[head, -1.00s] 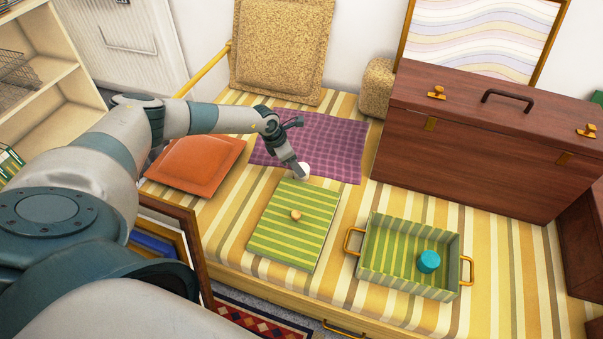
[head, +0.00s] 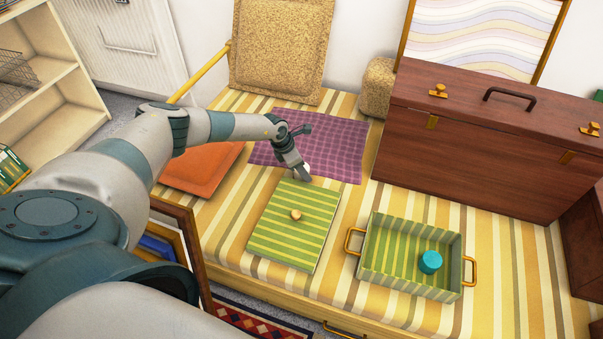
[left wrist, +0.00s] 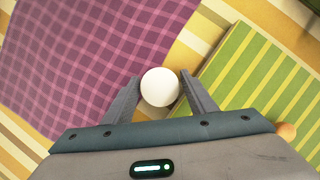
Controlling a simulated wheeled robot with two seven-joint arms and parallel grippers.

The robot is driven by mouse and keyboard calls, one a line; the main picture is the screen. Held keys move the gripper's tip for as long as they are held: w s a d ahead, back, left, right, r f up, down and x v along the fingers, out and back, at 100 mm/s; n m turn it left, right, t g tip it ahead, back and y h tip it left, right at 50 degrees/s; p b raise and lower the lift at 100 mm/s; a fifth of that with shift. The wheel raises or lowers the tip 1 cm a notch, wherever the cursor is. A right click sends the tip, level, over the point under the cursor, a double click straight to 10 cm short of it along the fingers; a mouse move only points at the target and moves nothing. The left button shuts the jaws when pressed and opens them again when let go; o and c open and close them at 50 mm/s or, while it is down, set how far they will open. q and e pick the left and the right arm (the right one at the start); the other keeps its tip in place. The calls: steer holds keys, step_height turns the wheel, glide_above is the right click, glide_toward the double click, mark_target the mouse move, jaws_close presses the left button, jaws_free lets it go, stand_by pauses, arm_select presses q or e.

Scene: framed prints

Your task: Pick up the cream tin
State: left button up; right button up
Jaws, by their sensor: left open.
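The cream tin (left wrist: 160,87) shows as a round, cream-white top in the left wrist view. It stands by the edge of the purple cloth, beside the green striped lid. My left gripper (left wrist: 163,92) is open, with one finger on each side of the tin. I cannot tell whether the fingers touch it. In the head view my left gripper (head: 302,176) is at the far edge of the lid and hides most of the tin, leaving a small pale part (head: 307,168) visible. My right gripper is not in view.
The green striped lid (head: 311,234) with a round knob lies just in front. A green striped tray (head: 395,263) with gold handles holds a turquoise tin (head: 430,262). A brown wooden case (head: 470,150) stands at the right.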

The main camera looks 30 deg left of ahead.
mark_target(307, 166)
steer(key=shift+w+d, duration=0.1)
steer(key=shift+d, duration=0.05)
arm_select(q)
steer(key=c, duration=0.9)
steer(key=shift+r, duration=0.1)
steer(key=shift+c, duration=0.2)
